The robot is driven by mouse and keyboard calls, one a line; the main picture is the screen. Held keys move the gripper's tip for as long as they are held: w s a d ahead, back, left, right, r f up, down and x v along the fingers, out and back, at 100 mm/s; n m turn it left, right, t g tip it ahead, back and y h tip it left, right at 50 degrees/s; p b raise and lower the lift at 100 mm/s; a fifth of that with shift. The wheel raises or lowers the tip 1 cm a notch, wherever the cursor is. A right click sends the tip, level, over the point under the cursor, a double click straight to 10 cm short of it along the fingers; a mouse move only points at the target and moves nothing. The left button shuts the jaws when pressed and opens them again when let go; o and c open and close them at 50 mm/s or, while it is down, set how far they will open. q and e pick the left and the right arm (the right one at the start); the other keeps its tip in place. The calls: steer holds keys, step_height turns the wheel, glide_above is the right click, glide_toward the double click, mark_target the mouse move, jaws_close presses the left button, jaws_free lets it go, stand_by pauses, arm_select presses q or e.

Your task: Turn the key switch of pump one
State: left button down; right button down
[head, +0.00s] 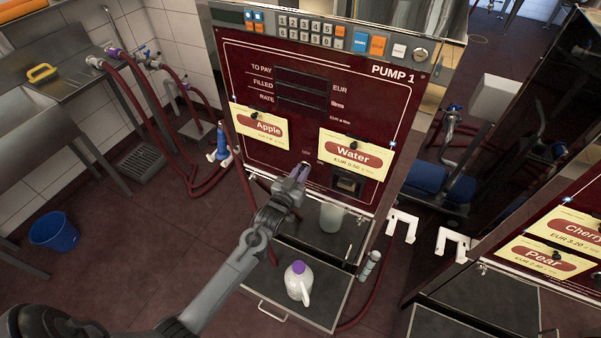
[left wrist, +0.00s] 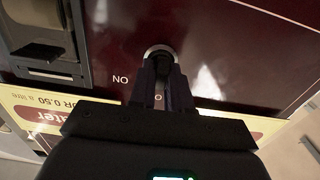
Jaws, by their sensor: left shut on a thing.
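The Pump 1 (head: 310,120) cabinet has a dark red front panel. Its key switch (left wrist: 158,50) shows in the left wrist view as a round metal ring with a dark key part, with the letters ON printed beside it. My left gripper (head: 302,170) reaches up to the lower middle of the panel, left of and below the Water card (head: 355,155). In the left wrist view my left gripper (left wrist: 162,72) has its two dark fingers closed on the key part. The fingers hide most of the key, so its exact angle cannot be told. My right gripper is not in view.
A white jug with a purple cap (head: 298,282) stands on the low shelf below the pump. A pale cup (head: 331,217) stands in the bay under the panel. The Apple card (head: 260,127) hangs left. Another pump with a Pear card (head: 543,258) stands right.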

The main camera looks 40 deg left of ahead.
arm_select(q)
steer(key=c, duration=1.2)
jaws_free()
steer(key=shift+o, duration=0.2)
steer(key=p+v, duration=0.1)
steer(key=v, duration=1)
